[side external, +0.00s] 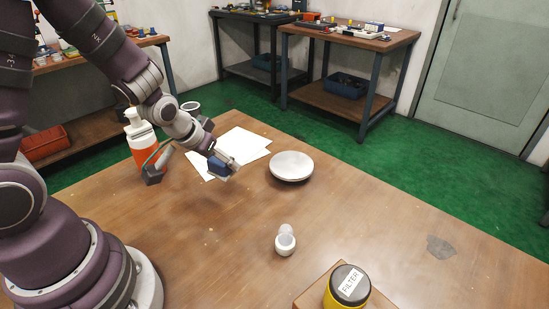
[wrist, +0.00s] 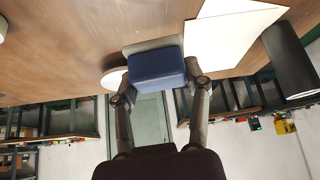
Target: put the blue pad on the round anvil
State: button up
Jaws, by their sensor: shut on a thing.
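The blue pad (side external: 217,167) is a small block held in my gripper (side external: 226,162), above the wooden table. In the wrist view the blue pad (wrist: 156,66) sits between the two fingers of my gripper (wrist: 160,88), with a light grey layer along its far side. The round anvil, seen as a pale flat disc (side external: 291,166), stands on the table to the right of my gripper, apart from the pad. In the wrist view part of the pale disc (wrist: 113,79) shows left of the pad, which hides the rest.
White sheets (side external: 243,148) lie behind my gripper. An orange and white bottle (side external: 143,148) and a grey cup (side external: 190,107) stand at the left. A small white rounded item (side external: 285,243) and a yellow FILTER canister (side external: 347,288) are nearer the front. The table's right side is mostly clear.

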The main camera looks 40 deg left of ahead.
jog(key=shift+m+h, duration=0.5)
jog(key=shift+m, duration=0.4)
jog(key=d, duration=0.1)
jog(key=d+r, duration=0.1)
jog(key=d, duration=0.2)
jog(key=shift+s+d+r, duration=0.2)
jog(key=shift+s+d, duration=0.1)
jog(key=shift+d, duration=0.05)
send_over(298, 159)
jog(key=s, duration=0.3)
jog(key=shift+w+f, duration=0.25)
jog(key=shift+f, duration=0.45)
jog(key=shift+w+f, duration=0.25)
jog(key=shift+f, duration=1.5)
jog(key=shift+f, duration=0.1)
jog(key=o, duration=1.1)
